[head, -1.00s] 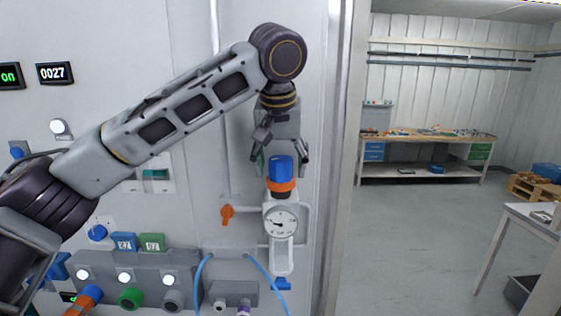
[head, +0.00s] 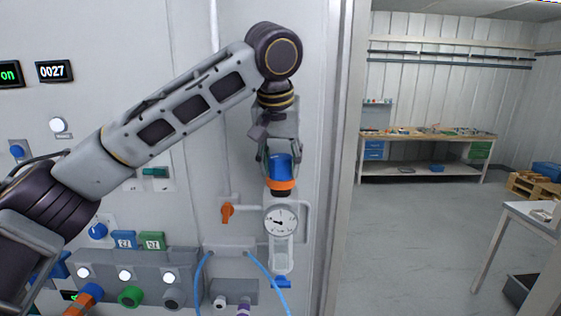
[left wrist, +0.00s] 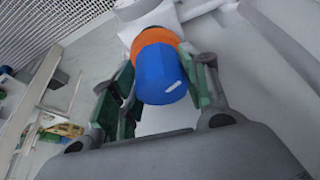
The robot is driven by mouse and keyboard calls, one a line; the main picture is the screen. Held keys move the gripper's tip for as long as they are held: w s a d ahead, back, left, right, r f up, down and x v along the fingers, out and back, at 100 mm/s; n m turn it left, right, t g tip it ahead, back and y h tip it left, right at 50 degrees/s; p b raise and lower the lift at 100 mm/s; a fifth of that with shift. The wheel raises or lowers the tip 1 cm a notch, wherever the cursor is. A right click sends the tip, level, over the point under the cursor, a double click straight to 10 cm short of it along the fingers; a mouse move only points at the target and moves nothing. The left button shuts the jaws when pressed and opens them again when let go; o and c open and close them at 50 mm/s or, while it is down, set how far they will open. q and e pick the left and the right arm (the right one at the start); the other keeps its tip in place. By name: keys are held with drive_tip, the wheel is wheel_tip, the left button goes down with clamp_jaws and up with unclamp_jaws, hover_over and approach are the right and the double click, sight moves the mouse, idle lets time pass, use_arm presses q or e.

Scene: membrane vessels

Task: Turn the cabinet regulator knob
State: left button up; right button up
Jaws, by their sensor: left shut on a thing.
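The regulator knob (head: 279,166) is a blue cap above an orange ring (head: 281,184), on top of the regulator with a round white gauge (head: 280,221). My left gripper (head: 279,160) comes down on the knob from above, its fingers on either side of the blue cap. In the left wrist view the blue knob (left wrist: 160,74) sits between the green finger pads, with a white mark on its top and the orange ring behind it. The left gripper is shut on the knob. My right gripper does not show.
An orange valve handle (head: 227,210) sits left of the gauge. Blue tubes (head: 262,268) loop below it, near a panel of buttons and connectors (head: 125,275). A workbench (head: 425,150) stands in the room at the right, with open floor before it.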

use_arm(q)
drive_tip(key=shift+a+m+h, duration=0.1)
drive_tip(key=shift+m+h, duration=0.6)
drive_tip(key=shift+m, duration=1.1)
drive_tip(key=o, duration=1)
drive_tip(key=shift+r, duration=0.15)
drive_tip(key=v, duration=1.1)
drive_tip(key=shift+r, duration=0.4)
drive_tip(key=shift+a, duration=0.1)
